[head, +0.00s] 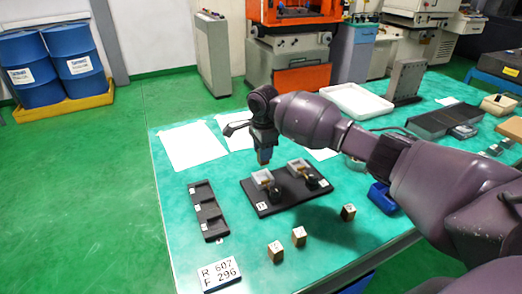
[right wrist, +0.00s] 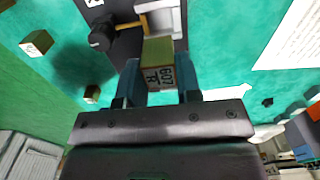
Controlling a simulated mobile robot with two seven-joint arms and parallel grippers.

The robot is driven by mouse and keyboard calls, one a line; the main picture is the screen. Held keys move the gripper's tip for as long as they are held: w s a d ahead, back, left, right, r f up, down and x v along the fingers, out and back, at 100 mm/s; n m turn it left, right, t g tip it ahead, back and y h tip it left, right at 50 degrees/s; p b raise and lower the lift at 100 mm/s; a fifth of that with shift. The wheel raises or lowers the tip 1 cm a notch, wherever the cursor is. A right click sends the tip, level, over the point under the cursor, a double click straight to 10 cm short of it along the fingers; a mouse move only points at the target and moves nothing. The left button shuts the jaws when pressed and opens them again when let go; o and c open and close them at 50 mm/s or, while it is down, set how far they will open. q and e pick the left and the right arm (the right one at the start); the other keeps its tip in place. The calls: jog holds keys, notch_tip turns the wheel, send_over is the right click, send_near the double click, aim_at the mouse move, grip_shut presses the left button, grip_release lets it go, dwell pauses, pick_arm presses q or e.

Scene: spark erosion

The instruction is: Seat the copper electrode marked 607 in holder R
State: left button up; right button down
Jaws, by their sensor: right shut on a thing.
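My right gripper (head: 264,158) is shut on a copper electrode block, whose label reads 607 over R in the right wrist view (right wrist: 160,77). It holds the block above the black plate (head: 285,205), over the left of two holders. That left holder (head: 261,177) has a grey block-like body, a brass-coloured part and a black knob. The other holder (head: 298,166) is similar. A label with R on the plate shows in the right wrist view (right wrist: 94,3); the plate labels are too small to read in the head view. My left gripper is not in view.
A card (head: 219,274) reads R 607, F 296. Loose blocks stand near the front edge: one (head: 275,251), another (head: 299,236) and a darker one (head: 348,212). A black slotted rack (head: 208,212) lies left of the plate. A white tray (head: 357,102) is behind.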

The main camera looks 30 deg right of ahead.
aim_at(263, 163)
jog(key=shift+f+b, duration=0.5)
jog(key=shift+f, duration=0.3)
jog(key=shift+f+b, duration=0.75)
jog(key=shift+f, duration=0.2)
jog(key=shift+f+b, duration=0.7)
jog(key=shift+f, duration=0.2)
jog(key=shift+w+f, duration=0.1)
jog(key=shift+f, duration=0.65)
pick_arm(q)
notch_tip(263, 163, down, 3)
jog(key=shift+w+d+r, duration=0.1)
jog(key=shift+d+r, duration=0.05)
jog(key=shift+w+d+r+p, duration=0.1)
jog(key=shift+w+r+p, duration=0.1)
jog(key=shift+p, duration=0.1)
pick_arm(e)
jog(key=shift+f, duration=0.1)
